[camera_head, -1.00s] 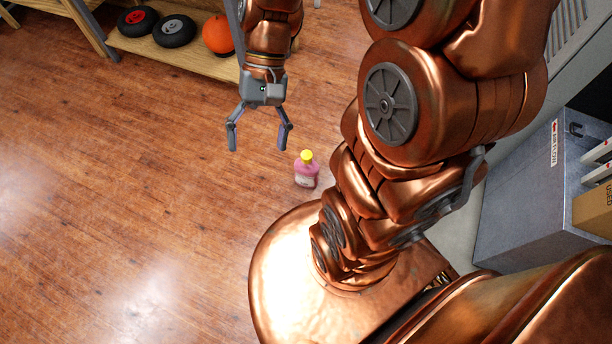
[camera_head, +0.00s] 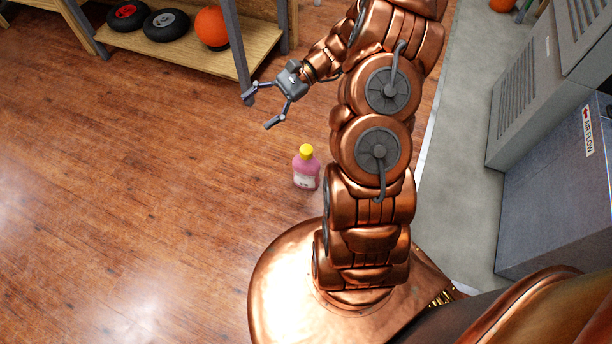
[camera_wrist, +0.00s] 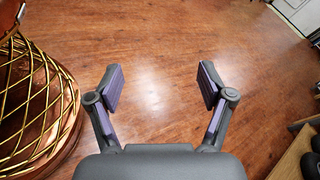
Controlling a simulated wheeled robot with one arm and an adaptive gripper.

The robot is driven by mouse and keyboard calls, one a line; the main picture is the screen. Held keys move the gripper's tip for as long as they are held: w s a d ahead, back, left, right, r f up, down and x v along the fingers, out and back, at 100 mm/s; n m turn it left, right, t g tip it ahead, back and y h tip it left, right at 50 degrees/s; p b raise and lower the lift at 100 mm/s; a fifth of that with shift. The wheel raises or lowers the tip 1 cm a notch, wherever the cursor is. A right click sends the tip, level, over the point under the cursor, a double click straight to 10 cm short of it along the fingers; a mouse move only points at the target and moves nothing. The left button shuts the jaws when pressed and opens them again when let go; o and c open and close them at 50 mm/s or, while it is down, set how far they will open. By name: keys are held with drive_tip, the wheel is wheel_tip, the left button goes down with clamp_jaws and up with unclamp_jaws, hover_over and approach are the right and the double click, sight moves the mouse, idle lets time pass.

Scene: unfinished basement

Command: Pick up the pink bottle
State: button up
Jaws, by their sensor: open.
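The pink bottle (camera_head: 306,172) with a yellow cap and a pale label stands upright on the wooden floor, just beyond my base in the head view. My gripper (camera_head: 258,110) is open and empty, up and to the left of the bottle in that view, with a clear gap between them. In the wrist view my gripper (camera_wrist: 160,88) shows its two fingers spread apart with bare floor between them. The bottle does not show in the wrist view.
A wooden shelf (camera_head: 190,62) with black wheels (camera_head: 168,27) and an orange ball (camera_head: 212,27) stands at the back left, its upright close to my gripper. Grey metal units (camera_head: 560,190) line the right side. The floor at left is clear.

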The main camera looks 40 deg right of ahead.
drive_tip(key=w+d+f+m+t+y+b, duration=0.1)
drive_tip(key=d+f+m+t+b, duration=0.3)
drive_tip(key=f, duration=0.5)
drive_tip(key=w+d+f+m+t+b, duration=0.2)
drive_tip(key=d+f+b, duration=0.1)
drive_tip(key=d+f, duration=0.4)
drive_tip(key=m+t+h+b, duration=0.3)
drive_tip(key=m+t+b, duration=0.4)
approach(306, 152)
drive_tip(key=w+f, duration=0.1)
drive_tip(key=w, duration=0.2)
drive_tip(key=shift+f+b+x, duration=0.1)
drive_tip(key=shift+b+x, duration=0.05)
drive_tip(key=shift+x, duration=0.55)
drive_tip(key=shift+f+b+x, duration=0.15)
drive_tip(key=shift+x, duration=0.55)
drive_tip(key=shift+w+a+f+b, duration=0.2)
drive_tip(key=shift+a+b, duration=0.25)
drive_tip(key=shift+a, duration=0.15)
drive_tip(key=shift+b+x, duration=1.05)
drive_tip(key=shift+x, duration=1)
drive_tip(key=shift+s+a+r, duration=0.1)
drive_tip(key=shift+s+a, duration=0.05)
clamp_jaws()
